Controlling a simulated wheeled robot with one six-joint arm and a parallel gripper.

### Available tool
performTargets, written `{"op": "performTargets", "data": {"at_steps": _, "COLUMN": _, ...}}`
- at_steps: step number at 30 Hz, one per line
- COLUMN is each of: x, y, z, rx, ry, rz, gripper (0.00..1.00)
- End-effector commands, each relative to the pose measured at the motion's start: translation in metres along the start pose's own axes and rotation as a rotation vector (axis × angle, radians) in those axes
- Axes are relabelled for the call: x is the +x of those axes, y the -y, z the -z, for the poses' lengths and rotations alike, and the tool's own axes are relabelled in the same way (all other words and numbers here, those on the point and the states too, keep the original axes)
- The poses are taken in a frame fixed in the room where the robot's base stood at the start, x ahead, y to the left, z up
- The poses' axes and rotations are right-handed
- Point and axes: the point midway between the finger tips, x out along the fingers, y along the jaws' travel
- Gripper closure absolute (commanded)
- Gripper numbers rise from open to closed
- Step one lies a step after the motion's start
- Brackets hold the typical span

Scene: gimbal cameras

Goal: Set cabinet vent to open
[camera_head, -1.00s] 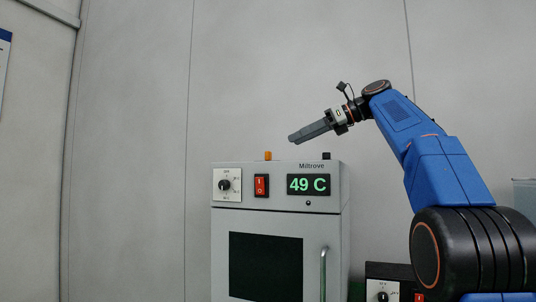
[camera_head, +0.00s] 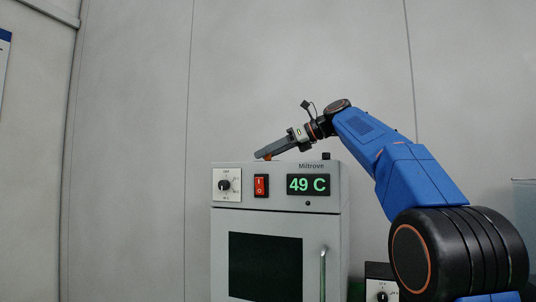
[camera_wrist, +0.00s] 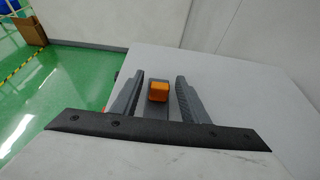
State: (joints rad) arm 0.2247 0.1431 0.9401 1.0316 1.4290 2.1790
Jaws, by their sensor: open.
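The cabinet (camera_head: 222,235) is a light grey box with a dark window, and its flat top also shows in the wrist view (camera_wrist: 225,85). A small orange vent knob (camera_wrist: 158,91) stands on a dark slotted base on that top. It shows only as a sliver beneath my fingers in the head view (camera_head: 268,157). My gripper (camera_head: 262,155) is tilted down at the top's left part. In the wrist view my gripper (camera_wrist: 158,92) is open, with one finger on each side of the orange knob and visible gaps to both.
The cabinet front has a dial (camera_head: 224,185), a red rocker switch (camera_head: 261,185), a green 49 C display (camera_head: 308,184) and a vertical handle (camera_head: 323,272). A black knob (camera_head: 326,156) stands on the top at right. A second panel with a dial (camera_head: 381,290) is at lower right.

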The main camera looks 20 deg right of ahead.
Motion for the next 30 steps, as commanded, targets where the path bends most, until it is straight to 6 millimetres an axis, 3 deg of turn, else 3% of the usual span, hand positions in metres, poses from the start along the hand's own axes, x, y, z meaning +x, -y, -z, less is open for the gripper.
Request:
{"op": "performTargets", "data": {"at_steps": 4, "x": 0.0, "y": 0.0, "z": 0.0, "rx": 0.0, "ry": 0.0, "rz": 0.0, "gripper": 0.59}}
{"op": "performTargets", "data": {"at_steps": 9, "x": 0.0, "y": 0.0, "z": 0.0, "rx": 0.0, "ry": 0.0, "rz": 0.0, "gripper": 0.98}}
{"op": "performTargets", "data": {"at_steps": 10, "x": 0.0, "y": 0.0, "z": 0.0, "rx": 0.0, "ry": 0.0, "rz": 0.0, "gripper": 1.0}}
{"op": "performTargets", "data": {"at_steps": 16, "x": -0.005, "y": 0.0, "z": 0.002, "rx": 0.0, "ry": 0.0, "rz": 0.001, "gripper": 1.0}}
{"op": "performTargets", "data": {"at_steps": 24, "x": -0.043, "y": 0.001, "z": 0.017, "rx": 0.001, "ry": 0.0, "rz": 0.003, "gripper": 1.0}}
{"op": "performTargets", "data": {"at_steps": 30, "x": -0.058, "y": 0.001, "z": 0.024, "rx": 0.001, "ry": 0.001, "rz": 0.001, "gripper": 1.0}}
